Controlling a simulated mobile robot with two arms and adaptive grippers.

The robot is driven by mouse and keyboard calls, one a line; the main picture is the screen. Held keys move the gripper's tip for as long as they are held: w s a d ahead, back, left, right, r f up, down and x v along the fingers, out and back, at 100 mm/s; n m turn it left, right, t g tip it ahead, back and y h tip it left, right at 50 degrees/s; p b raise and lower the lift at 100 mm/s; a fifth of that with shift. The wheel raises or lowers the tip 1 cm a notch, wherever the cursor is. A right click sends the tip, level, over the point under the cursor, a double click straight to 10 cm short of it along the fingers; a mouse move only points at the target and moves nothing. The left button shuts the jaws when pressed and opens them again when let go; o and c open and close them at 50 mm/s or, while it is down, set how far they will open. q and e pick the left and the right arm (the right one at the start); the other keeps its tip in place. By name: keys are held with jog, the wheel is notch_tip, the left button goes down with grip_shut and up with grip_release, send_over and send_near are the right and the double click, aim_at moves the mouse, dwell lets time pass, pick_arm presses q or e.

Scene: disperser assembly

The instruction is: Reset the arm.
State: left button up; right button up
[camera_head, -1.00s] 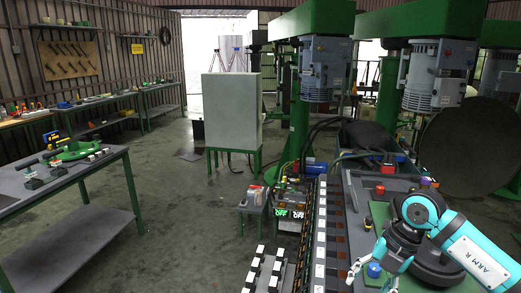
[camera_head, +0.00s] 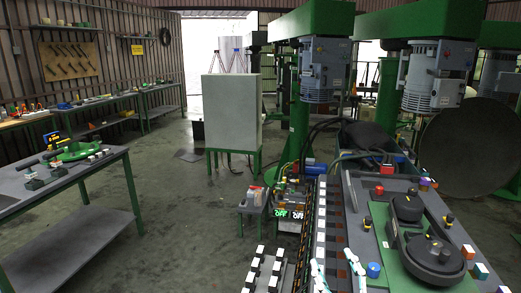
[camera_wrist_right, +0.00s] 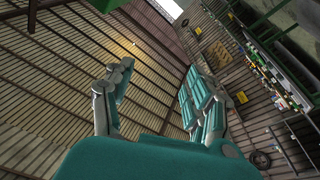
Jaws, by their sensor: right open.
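My right gripper (camera_head: 337,273) shows only its white and teal fingertips at the bottom edge of the head view, over the front of the grey workbench (camera_head: 349,199). In the right wrist view my right gripper (camera_wrist_right: 157,88) has its two teal and grey fingers spread wide, with nothing between them. My right arm itself is out of the head view. My left gripper is not in view.
A green plate (camera_head: 389,243) with two black round parts (camera_head: 432,257) lies on the workbench. A side table (camera_head: 100,172) stands at left.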

jog(key=s+d+f+m+g+h, duration=0.25)
jog(key=s+f+g, duration=0.2)
jog(key=f, duration=0.35)
jog(key=s+d+f+m+g+h, duration=0.25)
jog(key=s+d+f+g, duration=0.2)
jog(key=f, duration=0.35)
jog(key=s+a+f+g+y, duration=0.1)
jog(key=s+f+g, duration=0.35)
jog(key=s, duration=0.45)
jog(key=s+a+f+g, duration=0.1)
jog(key=s+f+g, duration=0.3)
jog(key=s, duration=0.5)
jog(key=s+f+x, duration=0.1)
jog(key=s+x, duration=0.2)
jog(key=x, duration=1)
jog(key=s+x, duration=0.2)
jog(key=x, duration=1)
jog(key=s+d+f+g, duration=0.1)
jog(key=s+d+f, duration=0.1)
jog(key=s+f, duration=1.6)
jog(key=shift+d, duration=0.4)
